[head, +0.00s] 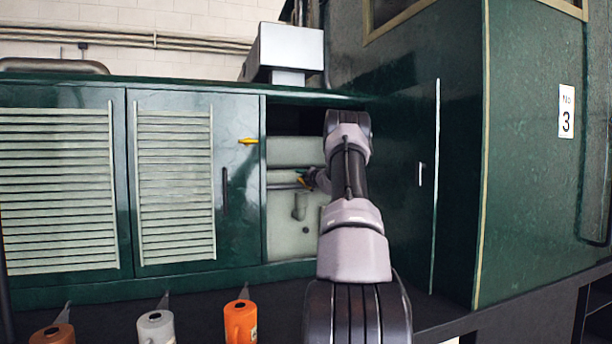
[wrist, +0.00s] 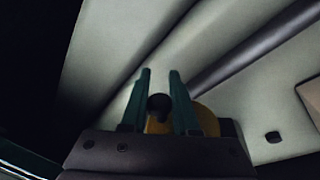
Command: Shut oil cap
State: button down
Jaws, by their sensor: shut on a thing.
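The oil cap (wrist: 207,120) appears as a yellow round piece in the wrist view, with a dark knob (wrist: 159,105) in front of it. My gripper (wrist: 160,72) has its two teal fingers on either side of the knob and is shut on it. In the head view my arm reaches into the open compartment, and a small yellow bit of the cap (head: 303,182) shows beside my gripper. My gripper and wrist hide most of the cap. I cannot tell how the cap sits on its opening.
The compartment (head: 280,232) has pale walls and pipes, with green frame edges around it. Orange (head: 240,322) and white (head: 156,327) cans stand below at the front.

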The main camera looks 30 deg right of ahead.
jog(key=a+n, duration=0.1)
jog(key=a+f+n, duration=0.1)
jog(key=n, duration=0.1)
jog(key=a+f+n+g, duration=0.1)
jog(key=n, duration=0.1)
jog(key=shift+w+f, duration=0.15)
jog(key=shift+w, duration=0.2)
jog(key=shift+w+a+f+n+g, duration=0.1)
jog(key=shift+a+f+n+g, duration=0.1)
jog(key=shift+f+n, duration=0.45)
jog(key=shift+a+f+n+g, duration=0.2)
jog(key=shift+f+n, duration=0.15)
jog(key=shift+n, duration=0.6)
jog(key=shift+f, duration=0.1)
jog(key=c, duration=0.7)
grip_release()
jog(key=s, duration=0.7)
jog(key=s+r, duration=0.1)
jog(key=s, duration=0.2)
jog(key=shift+s+a+r, duration=0.1)
jog(key=shift+s+a, duration=0.25)
jog(key=shift+s, duration=0.05)
